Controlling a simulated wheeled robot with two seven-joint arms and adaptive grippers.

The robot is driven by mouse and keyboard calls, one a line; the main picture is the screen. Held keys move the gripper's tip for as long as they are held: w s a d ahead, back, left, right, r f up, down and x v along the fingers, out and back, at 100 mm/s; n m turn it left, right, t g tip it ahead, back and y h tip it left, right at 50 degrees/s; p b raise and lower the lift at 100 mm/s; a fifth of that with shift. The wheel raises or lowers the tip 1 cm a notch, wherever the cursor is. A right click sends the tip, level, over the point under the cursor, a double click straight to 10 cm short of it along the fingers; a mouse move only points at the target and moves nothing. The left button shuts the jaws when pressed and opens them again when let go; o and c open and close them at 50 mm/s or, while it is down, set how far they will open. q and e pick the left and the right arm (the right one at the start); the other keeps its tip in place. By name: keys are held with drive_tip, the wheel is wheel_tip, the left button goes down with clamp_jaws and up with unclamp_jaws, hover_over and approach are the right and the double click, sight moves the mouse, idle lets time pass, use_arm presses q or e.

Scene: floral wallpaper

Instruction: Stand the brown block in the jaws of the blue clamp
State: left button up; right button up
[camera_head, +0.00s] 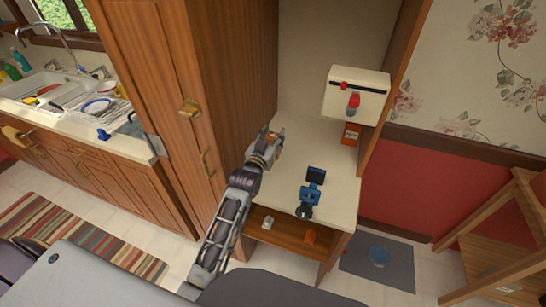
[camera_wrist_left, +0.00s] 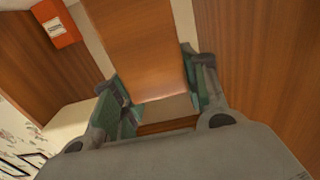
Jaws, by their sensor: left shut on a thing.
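The blue clamp (camera_head: 312,188) stands on the cream counter of the alcove, near its front and right of my left arm. My left gripper (camera_head: 274,138) is over the back left part of the counter, beside the tall wooden cabinet. It is shut on the brown block (camera_wrist_left: 143,52), which shows between the green-padded fingers (camera_wrist_left: 160,92) in the left wrist view. In the head view only a small part of the block (camera_head: 271,133) shows, the fingers hiding the rest. The clamp is not seen in the wrist view. My right gripper is not in view.
A cream box with red parts (camera_head: 356,86) and an orange box (camera_head: 351,134) are at the back right. The tall wooden cabinet (camera_head: 165,85) closes the left side. A shelf (camera_head: 285,231) below holds small things. The counter (camera_head: 325,155) between gripper and clamp is clear.

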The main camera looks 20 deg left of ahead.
use_arm(q)
drive_tip(key=shift+f, duration=2)
drive_tip(key=shift+f, duration=1.9)
drive_tip(key=shift+f, duration=0.1)
drive_tip(key=o, duration=1.1)
drive_tip(key=shift+c, duration=0.2)
